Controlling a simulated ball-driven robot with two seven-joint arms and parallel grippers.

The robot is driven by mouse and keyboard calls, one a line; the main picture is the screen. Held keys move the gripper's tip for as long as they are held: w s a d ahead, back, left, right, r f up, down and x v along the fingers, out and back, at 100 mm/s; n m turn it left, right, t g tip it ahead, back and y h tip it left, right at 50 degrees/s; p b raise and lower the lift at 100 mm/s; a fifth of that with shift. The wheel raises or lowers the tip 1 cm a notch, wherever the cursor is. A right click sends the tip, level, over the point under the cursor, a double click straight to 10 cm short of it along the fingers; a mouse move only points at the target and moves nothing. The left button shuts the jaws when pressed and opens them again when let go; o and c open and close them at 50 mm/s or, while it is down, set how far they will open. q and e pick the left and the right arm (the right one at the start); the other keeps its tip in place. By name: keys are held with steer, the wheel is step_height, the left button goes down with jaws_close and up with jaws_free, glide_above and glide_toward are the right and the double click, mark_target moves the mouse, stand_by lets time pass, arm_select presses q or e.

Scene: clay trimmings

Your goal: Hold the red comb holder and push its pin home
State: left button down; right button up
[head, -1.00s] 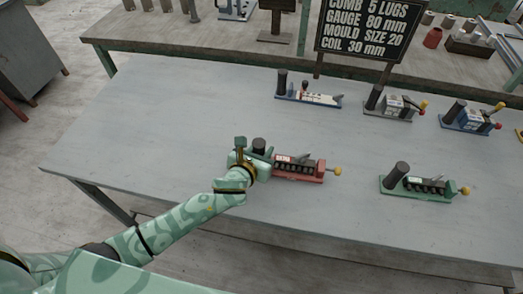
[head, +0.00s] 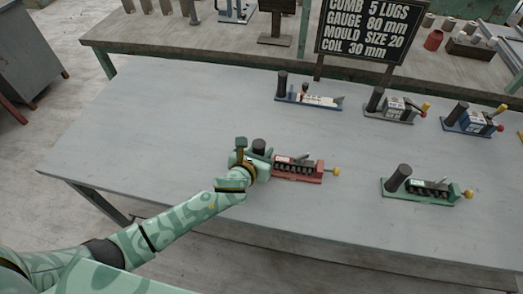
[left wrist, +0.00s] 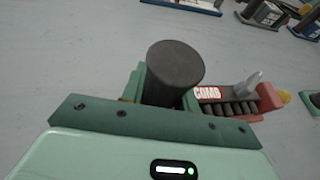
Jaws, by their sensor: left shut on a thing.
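The red comb holder (head: 310,181) lies on the grey table, with a row of dark lugs, a grey lever and a "COMB" label. My left gripper (head: 259,153) is shut around the dark upright post (head: 259,145) at the holder's left end. The pin's shaft and the post's foot are hidden. My right gripper is not in view.
A green comb holder (head: 420,197) stands to the right on the same table (head: 150,130). A blue-based device (head: 308,101), a grey one (head: 390,112) and another blue one (head: 468,121) stand behind. A black sign (head: 366,30) rises at the back. The table's left part is clear.

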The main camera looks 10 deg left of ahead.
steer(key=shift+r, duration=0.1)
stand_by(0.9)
